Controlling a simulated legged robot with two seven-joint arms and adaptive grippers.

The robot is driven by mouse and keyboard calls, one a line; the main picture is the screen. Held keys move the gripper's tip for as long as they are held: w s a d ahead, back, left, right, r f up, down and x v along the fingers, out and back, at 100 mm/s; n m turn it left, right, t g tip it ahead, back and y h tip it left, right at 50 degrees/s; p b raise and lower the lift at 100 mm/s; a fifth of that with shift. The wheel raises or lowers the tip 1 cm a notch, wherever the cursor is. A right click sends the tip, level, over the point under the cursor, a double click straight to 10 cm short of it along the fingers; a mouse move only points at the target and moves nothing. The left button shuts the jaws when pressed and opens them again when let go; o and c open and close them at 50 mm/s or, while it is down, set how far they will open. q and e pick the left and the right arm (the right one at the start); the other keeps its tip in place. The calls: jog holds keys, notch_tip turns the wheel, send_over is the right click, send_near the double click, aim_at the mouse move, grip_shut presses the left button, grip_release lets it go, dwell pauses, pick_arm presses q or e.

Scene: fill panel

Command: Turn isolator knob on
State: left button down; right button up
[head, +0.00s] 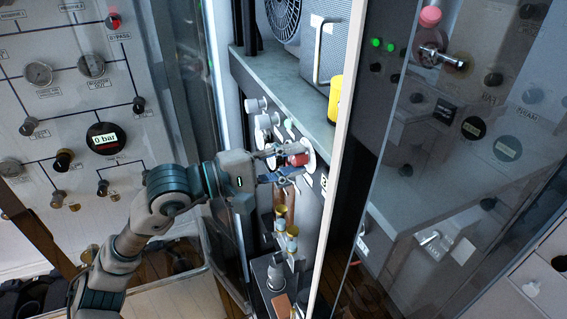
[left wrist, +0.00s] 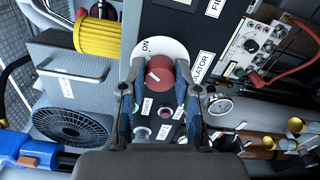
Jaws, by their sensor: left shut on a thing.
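The isolator knob (left wrist: 160,76) is red and round, on a white dial plate (left wrist: 146,50) marked "ON" at its edge. In the head view the red knob (head: 298,159) shows on the dark panel behind the glass-sided cabinet's frame. My left gripper (left wrist: 158,85) has its two blue-padded fingers on either side of the knob, shut on it. The same left gripper (head: 288,163) reaches in from the left in the head view and partly covers the knob. The word "ISOLATOR" is printed beside the dial. My right gripper is not in view.
A yellow cylinder (left wrist: 97,37), a fan (left wrist: 72,135) and a handled grey box lie beside the panel. Pipes with brass fittings (head: 281,225) stand below the knob. A pale frame edge (head: 336,150) and glass door (head: 450,170) stand close on the right.

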pick_arm(q)
jog(key=shift+w+m+b, duration=0.15)
jog(key=shift+m+b, duration=0.35)
jog(key=shift+m, duration=0.6)
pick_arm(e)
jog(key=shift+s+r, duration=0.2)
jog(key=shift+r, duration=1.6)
pick_arm(q)
jog(key=c, duration=1.1)
grip_release()
jog(key=shift+o, duration=1.4)
jog(key=shift+w+d, duration=0.1)
jog(key=shift+w, duration=0.05)
jog(key=shift+d+f, duration=0.1)
jog(key=shift+d, duration=0.1)
jog(key=shift+a, duration=0.25)
jog(key=v, duration=1.1)
jog(key=shift+a, duration=0.2)
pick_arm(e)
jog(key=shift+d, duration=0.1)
